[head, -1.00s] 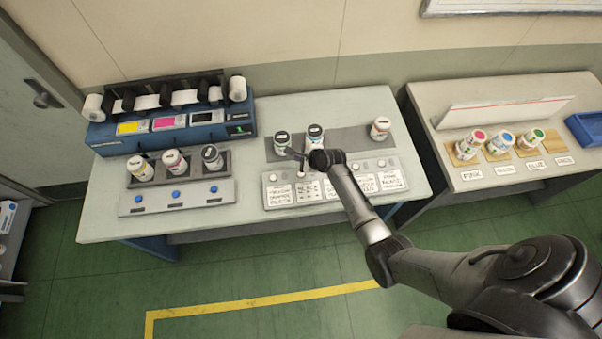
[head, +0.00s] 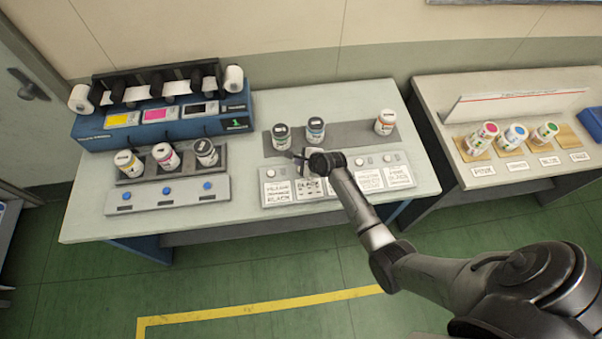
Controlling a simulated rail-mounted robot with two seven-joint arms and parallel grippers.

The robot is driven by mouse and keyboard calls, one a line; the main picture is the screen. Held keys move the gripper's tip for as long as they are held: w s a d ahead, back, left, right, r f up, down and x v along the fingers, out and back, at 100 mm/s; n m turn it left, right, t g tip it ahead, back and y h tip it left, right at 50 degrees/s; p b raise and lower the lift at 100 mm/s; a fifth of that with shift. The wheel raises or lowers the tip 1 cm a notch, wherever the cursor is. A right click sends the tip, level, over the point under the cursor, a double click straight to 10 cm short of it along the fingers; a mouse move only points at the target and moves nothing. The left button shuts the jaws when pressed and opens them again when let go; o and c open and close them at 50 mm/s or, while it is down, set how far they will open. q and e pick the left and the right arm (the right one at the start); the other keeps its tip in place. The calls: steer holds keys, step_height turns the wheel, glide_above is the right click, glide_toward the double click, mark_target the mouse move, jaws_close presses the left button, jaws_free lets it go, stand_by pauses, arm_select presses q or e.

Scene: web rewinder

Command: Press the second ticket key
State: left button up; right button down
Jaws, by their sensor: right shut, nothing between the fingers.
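The ticket panel (head: 402,173) is a light strip at the front of the middle table, with a row of white cards and small round keys above them. The first key (head: 270,173) shows at the left end. My right gripper (head: 298,157) is shut and empty, at the panel's rear edge around the second key. The gripper hides most of that key, and I cannot tell whether it touches it. My left gripper is not in view.
Two dark-lidded bottles (head: 315,130) stand on the grey strip just behind the gripper, and an orange-labelled bottle (head: 385,122) stands farther right. A panel with blue buttons (head: 167,191) and a blue machine (head: 165,133) are on the left.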

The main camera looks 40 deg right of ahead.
steer(key=shift+f+b, duration=0.3)
steer(key=shift+f, duration=0.7)
stand_by(0.9)
steer(key=shift+f, duration=0.15)
stand_by(0.4)
steer(key=shift+f, duration=0.25)
steer(key=shift+f, duration=0.15)
stand_by(0.4)
